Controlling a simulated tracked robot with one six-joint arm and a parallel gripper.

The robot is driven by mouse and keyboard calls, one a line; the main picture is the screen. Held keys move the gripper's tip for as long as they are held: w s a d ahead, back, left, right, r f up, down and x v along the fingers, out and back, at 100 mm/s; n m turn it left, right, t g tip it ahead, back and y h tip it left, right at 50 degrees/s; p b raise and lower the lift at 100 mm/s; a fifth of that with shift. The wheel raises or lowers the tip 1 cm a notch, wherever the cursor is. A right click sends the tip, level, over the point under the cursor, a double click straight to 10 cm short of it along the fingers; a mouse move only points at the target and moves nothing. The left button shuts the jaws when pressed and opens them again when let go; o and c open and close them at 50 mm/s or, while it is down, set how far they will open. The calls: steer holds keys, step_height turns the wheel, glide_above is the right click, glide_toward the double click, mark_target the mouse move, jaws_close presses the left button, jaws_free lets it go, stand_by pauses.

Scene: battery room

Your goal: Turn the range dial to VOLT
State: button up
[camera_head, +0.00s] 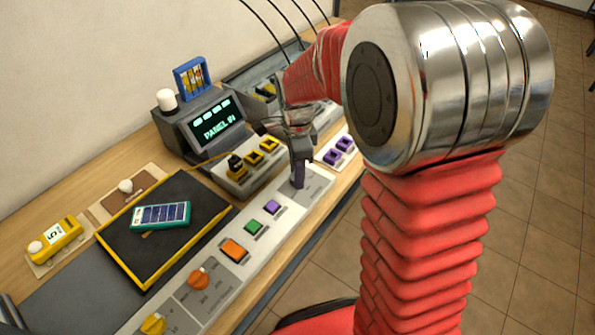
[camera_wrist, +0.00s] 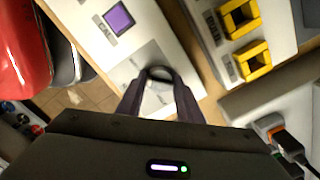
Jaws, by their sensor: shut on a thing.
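My gripper (camera_head: 298,180) reaches down onto the right end of the long light panel (camera_head: 318,186). In the wrist view its two dark fingers (camera_wrist: 158,78) close around a small grey round knob (camera_wrist: 158,92) from both sides. The knob is beyond the purple CAL button (camera_wrist: 118,17), and the fingers hide much of it. In the head view the gripper covers the knob. An orange dial (camera_head: 199,279) and a yellow-orange dial (camera_head: 153,323) sit lower left on the same panel. I cannot read a VOLT mark or the knob's pointer in either view.
Purple (camera_head: 272,207), green (camera_head: 254,227) and orange (camera_head: 233,249) buttons line the panel. A black tray with a yellow rim (camera_head: 147,287) holds a teal device (camera_head: 161,215). A screen console (camera_head: 213,122) and yellow sockets (camera_head: 254,158) stand behind. A yellow meter (camera_head: 56,239) is at left.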

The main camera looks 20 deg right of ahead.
steer(key=n, duration=0.7)
steer(key=shift+w+r, duration=0.1)
steer(key=shift+w, duration=0.1)
steer(key=n, duration=1.1)
steer(key=shift+n, duration=1.9)
steer(key=o, duration=1)
steer(key=shift+s, duration=0.1)
